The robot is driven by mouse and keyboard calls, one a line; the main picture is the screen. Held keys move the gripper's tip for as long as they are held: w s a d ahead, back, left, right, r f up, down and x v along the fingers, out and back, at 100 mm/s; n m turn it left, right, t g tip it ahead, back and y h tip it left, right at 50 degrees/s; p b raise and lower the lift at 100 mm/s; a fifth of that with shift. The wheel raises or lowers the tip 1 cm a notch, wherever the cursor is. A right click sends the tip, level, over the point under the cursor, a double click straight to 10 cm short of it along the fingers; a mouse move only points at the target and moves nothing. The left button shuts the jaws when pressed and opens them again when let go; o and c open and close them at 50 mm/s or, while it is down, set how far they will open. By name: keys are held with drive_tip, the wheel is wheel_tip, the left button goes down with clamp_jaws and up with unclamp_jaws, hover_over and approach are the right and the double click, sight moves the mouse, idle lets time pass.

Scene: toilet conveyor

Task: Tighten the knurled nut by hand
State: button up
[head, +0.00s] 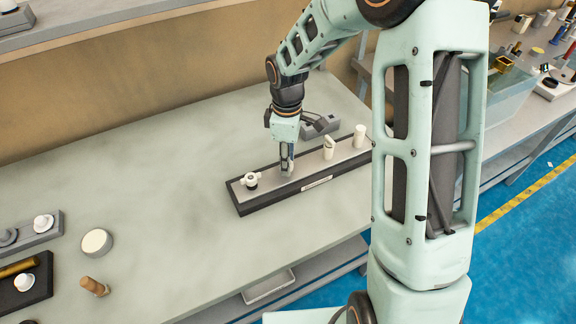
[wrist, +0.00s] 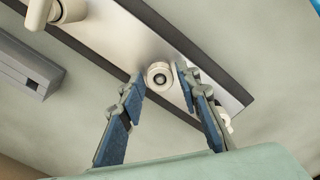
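A dark base (head: 240,207) with a metal top plate (head: 309,168) lies on the table and carries several white fittings in a row. My gripper (head: 287,172) points down over the plate between the left fitting and the middle one. In the wrist view, a small round white piece (wrist: 160,75) with a hole in its centre, likely the knurled nut, sits on the plate. My gripper (wrist: 160,79) is open, with one blue-padded finger on each side of it and gaps visible. Knurling is too small to make out. In the head view the gripper hides this piece.
A white fitting with a handle (head: 250,180) stands left of my gripper; two more (head: 328,148) (head: 359,137) stand right. A grey block (head: 320,125) sits behind the base. A round tin (head: 96,243) and trays (head: 30,232) are at left. The table middle is clear.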

drive_tip(key=c, duration=0.8)
drive_tip(key=shift+f+m+b, duration=0.1)
drive_tip(key=shift+m+b, duration=0.45)
drive_tip(key=shift+m, duration=0.65)
drive_tip(key=shift+c, duration=0.2)
drive_tip(key=o, duration=0.8)
drive_tip(key=shift+c, duration=0.2)
drive_tip(key=shift+r, duration=0.25)
drive_tip(key=shift+r+p, duration=1.35)
drive_tip(key=shift+r, duration=0.05)
drive_tip(key=o, duration=0.5)
